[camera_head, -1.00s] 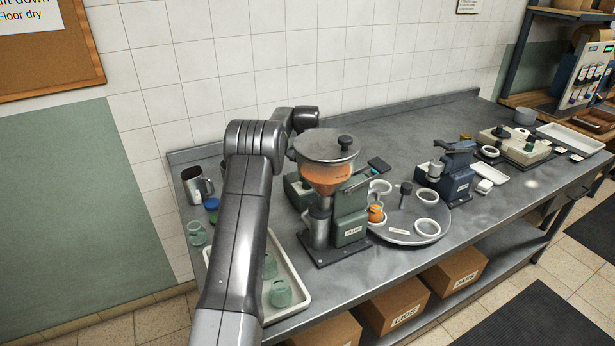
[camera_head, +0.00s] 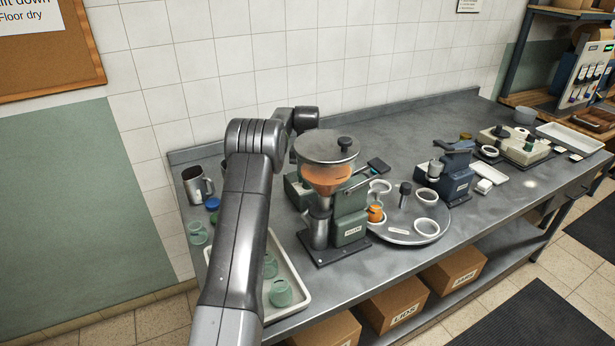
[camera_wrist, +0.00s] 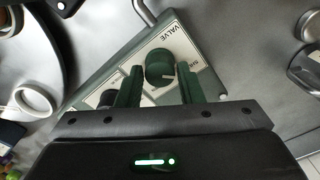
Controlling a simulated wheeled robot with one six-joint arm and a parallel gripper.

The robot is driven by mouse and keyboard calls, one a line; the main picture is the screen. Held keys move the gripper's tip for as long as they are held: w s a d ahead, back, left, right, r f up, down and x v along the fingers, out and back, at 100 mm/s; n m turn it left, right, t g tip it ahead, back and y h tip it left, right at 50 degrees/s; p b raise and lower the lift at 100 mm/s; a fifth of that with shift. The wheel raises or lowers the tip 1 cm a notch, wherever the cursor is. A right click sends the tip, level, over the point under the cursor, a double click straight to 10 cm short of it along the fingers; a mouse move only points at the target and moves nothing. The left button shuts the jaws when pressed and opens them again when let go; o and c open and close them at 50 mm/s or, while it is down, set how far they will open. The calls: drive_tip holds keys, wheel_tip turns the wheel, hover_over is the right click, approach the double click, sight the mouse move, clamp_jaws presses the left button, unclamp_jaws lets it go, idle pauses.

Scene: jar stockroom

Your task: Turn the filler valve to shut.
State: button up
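The filler (camera_head: 350,228) stands on the bench with a clear hopper holding orange contents. Its valve knob is hidden in the head view. My gripper (camera_wrist: 160,82) is open, with one green finger on each side of the knob and a small gap visible at the sides. Whether the fingers reach down around it, I cannot tell. In the head view my gripper is hidden behind the filler.
A round turntable (camera_head: 400,238) with white rings and an orange-filled jar stands right of the filler. A white tray (camera_head: 300,298) with green jars lies to the left, near a metal mug (camera_head: 196,187). A blue machine (camera_head: 455,178) stands farther right.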

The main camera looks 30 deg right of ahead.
drive_tip(key=shift+o, duration=1.3)
wheel_tip(320, 180, up, 14)
drive_tip(key=b, duration=0.1)
drive_tip(key=shift+f, duration=0.25)
wheel_tip(320, 180, down, 14)
drive_tip(key=shift+r+p, duration=0.2)
drive_tip(key=shift+p, duration=0.3)
